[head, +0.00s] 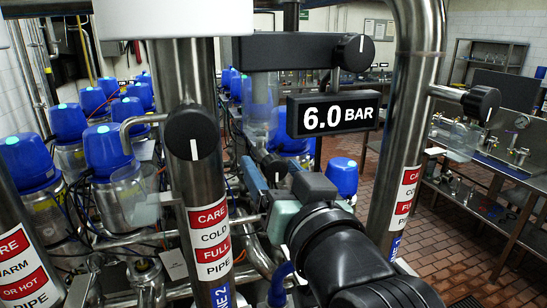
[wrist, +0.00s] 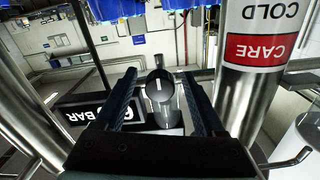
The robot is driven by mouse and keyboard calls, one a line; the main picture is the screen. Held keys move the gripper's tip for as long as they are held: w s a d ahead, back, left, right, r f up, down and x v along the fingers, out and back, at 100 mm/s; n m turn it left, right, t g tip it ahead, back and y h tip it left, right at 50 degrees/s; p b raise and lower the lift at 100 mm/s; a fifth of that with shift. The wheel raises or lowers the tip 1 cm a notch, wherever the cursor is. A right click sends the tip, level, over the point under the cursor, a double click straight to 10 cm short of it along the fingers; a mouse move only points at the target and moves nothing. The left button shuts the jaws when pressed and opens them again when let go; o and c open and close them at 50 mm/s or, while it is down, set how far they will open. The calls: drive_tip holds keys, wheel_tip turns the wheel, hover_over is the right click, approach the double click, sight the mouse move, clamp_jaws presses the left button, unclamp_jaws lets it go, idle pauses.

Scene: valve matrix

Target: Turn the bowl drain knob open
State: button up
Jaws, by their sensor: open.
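A dark round knob (wrist: 160,92) with a pale pointer line shows between the fingers of my gripper in the wrist view, which is upside down. The pointer runs roughly along the fingers there. In the head view a dark knob (head: 275,167) sits below and left of the 6.0 BAR display, close to my gripper (head: 262,195). My gripper is open, one finger on each side of the knob in the wrist view (wrist: 160,78); I cannot tell whether either finger touches it. No label names the bowl drain knob.
The pressure display (head: 335,114) hangs over my gripper. Other black knobs sit on the left pipe (head: 191,132), the upper bar (head: 355,52) and the right pipe's branch (head: 480,103). Steel pipes stand on both sides. Blue-capped units (head: 110,150) crowd the left.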

drive_tip(key=shift+w+a, duration=0.1)
drive_tip(key=shift+w, duration=0.1)
clamp_jaws()
idle(0.3)
